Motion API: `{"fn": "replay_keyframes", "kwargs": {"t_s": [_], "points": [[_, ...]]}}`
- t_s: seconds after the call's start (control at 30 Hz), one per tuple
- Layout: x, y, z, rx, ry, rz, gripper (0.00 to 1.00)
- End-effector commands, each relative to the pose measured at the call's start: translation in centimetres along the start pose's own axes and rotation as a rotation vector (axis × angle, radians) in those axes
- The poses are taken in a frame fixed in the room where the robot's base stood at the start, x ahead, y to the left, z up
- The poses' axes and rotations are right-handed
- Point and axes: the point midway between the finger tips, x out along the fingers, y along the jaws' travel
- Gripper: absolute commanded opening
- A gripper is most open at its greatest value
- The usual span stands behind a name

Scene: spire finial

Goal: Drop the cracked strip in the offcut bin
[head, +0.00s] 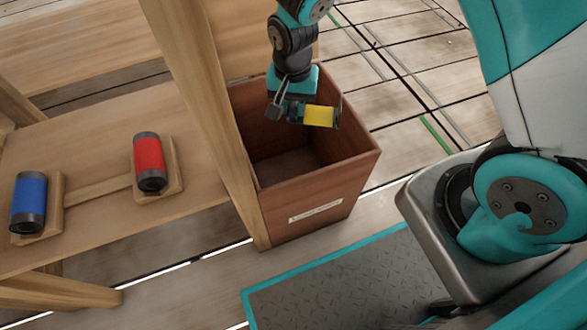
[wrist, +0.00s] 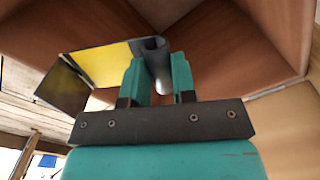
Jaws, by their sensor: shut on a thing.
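The offcut bin (head: 325,200) is an open reddish-brown wooden box with a pale label on its front, standing on the floor. My gripper (head: 292,112) is over the bin's mouth, pointing down. It is shut on a yellow piece with dark ends (head: 320,116), which I take to be the cracked strip; no crack can be made out. In the wrist view, the strip (wrist: 100,66) extends left from a grey end held between my green fingers (wrist: 157,75). The bin's brown walls (wrist: 235,50) show beyond the fingers.
A wooden bench (head: 85,150) left of the bin holds a red cylinder (head: 149,162) and a blue cylinder (head: 29,202) on wooden rests. A wooden post (head: 205,110) rises at the bin's left side. Open plank floor (head: 420,85) lies behind and right.

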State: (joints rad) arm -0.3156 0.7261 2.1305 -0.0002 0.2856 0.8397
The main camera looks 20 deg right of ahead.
Motion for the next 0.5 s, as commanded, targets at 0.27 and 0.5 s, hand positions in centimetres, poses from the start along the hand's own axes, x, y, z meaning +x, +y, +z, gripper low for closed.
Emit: {"fn": "replay_keyframes", "kwargs": {"t_s": [0.27, 0.5], "points": [[0.27, -0.01, -0.02, 0.000, 0.001, -0.001, 0.00], [0.28, 0.00, -0.02, 0.000, 0.001, 0.000, 0.55]]}}
